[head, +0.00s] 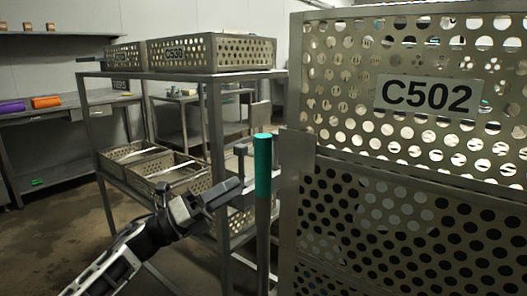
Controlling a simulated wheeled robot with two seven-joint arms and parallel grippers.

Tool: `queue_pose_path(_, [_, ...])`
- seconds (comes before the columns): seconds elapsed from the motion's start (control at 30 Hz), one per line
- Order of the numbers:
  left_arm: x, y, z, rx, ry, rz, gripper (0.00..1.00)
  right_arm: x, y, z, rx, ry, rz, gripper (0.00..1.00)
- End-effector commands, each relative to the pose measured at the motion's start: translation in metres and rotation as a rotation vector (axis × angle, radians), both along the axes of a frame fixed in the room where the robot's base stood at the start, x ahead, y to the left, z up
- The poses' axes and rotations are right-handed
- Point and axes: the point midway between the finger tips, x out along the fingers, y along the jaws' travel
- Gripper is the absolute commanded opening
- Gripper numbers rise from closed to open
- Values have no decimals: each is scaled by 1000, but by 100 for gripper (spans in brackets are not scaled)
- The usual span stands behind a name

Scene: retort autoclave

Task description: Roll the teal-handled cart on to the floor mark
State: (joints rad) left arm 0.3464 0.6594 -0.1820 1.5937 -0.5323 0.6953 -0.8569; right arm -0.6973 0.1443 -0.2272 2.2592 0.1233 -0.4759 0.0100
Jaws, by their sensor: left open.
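The teal handle (263,165) is an upright grip on a grey post at the middle of the head view. It stands at the left edge of a large perforated metal basket stack with a C502 plate (427,95), which fills the right side. My left gripper (240,172) reaches in from the lower left. It is open and empty, its fingers just left of the teal handle; whether they touch it I cannot tell. My right gripper is out of view. The cart's base and wheels are hidden, and no floor mark shows.
A metal rack (120,75) with perforated baskets on two levels stands behind my left arm. A side bench (50,113) on the left holds a purple item (11,106) and an orange item (46,102). Bare brown floor (50,245) shows at lower left.

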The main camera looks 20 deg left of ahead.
Motion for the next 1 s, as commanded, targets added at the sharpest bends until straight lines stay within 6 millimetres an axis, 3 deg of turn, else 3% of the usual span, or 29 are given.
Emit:
queue_pose_path(0.03, [1,13,23,148,-124,-32,50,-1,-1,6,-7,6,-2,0])
queue_pose_path(0.13, [-8,35,42,388,-313,-111,50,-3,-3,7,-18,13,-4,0])
queue_pose_path(0.3, [-25,69,56,628,-488,-211,50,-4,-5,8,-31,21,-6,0])
queue_pose_path(0.47, [-32,78,59,700,-540,-255,50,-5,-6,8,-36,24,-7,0])
queue_pose_path(0.67, [-27,52,60,701,-546,-262,50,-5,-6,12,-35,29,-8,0])
queue_pose_path(1.0, [-9,-21,61,697,-544,-261,50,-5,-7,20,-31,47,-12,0])
